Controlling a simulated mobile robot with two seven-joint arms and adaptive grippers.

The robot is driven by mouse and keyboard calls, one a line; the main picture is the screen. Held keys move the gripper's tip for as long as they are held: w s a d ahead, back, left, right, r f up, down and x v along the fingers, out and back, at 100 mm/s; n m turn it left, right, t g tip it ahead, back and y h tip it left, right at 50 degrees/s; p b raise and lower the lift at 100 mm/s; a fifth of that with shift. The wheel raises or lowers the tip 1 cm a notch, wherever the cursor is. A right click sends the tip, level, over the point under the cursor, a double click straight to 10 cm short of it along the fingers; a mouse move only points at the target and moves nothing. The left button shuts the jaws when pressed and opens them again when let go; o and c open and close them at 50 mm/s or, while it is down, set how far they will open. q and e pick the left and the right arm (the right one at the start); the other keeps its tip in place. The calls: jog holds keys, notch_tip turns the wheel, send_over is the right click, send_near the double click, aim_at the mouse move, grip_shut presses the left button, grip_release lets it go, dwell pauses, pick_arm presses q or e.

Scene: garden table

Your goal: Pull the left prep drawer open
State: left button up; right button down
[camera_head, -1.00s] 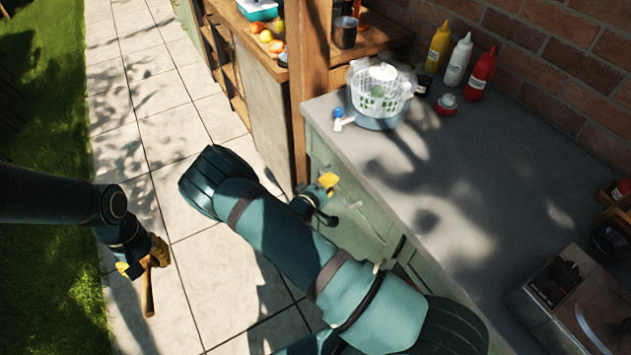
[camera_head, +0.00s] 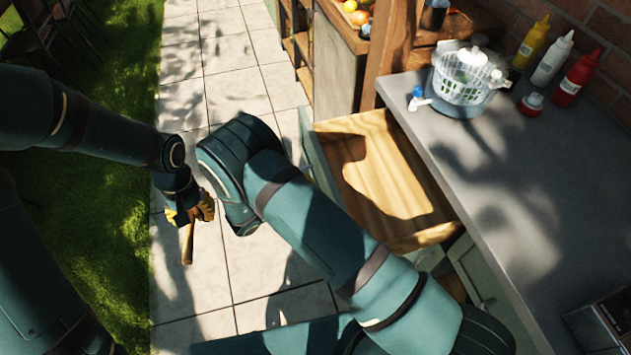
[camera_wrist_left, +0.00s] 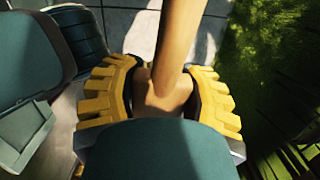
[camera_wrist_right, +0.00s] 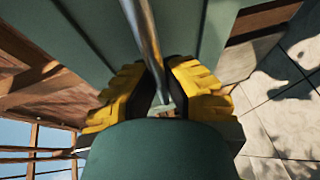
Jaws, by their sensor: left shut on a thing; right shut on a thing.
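The left prep drawer (camera_head: 385,180) stands pulled out from under the grey counter, with its bare wooden inside lit and empty where I can see it. Its green front (camera_wrist_right: 95,30) fills much of the right wrist view. My right gripper (camera_wrist_right: 160,95) is shut on the metal bar handle (camera_wrist_right: 141,28) of that front. In the head view my right arm hides this gripper and the handle. My left gripper (camera_head: 190,212) is shut on a wooden-handled tool (camera_head: 187,245) over the paving, away from the drawer. Its handle also shows in the left wrist view (camera_wrist_left: 180,40); its head is mostly hidden.
The grey counter (camera_head: 520,190) carries a salad spinner (camera_head: 465,75), a yellow bottle (camera_head: 531,43), a white bottle (camera_head: 552,58) and a red bottle (camera_head: 577,78). A wooden post (camera_head: 388,50) stands near the drawer's far side. The paving (camera_head: 240,80) left of the drawer is clear.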

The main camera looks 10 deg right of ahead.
jog(key=shift+a, duration=0.4)
jog(key=c, duration=1)
grip_release()
jog(key=shift+r, duration=0.1)
notch_tip(320, 180, up, 10)
jog(key=shift+f, duration=0.1)
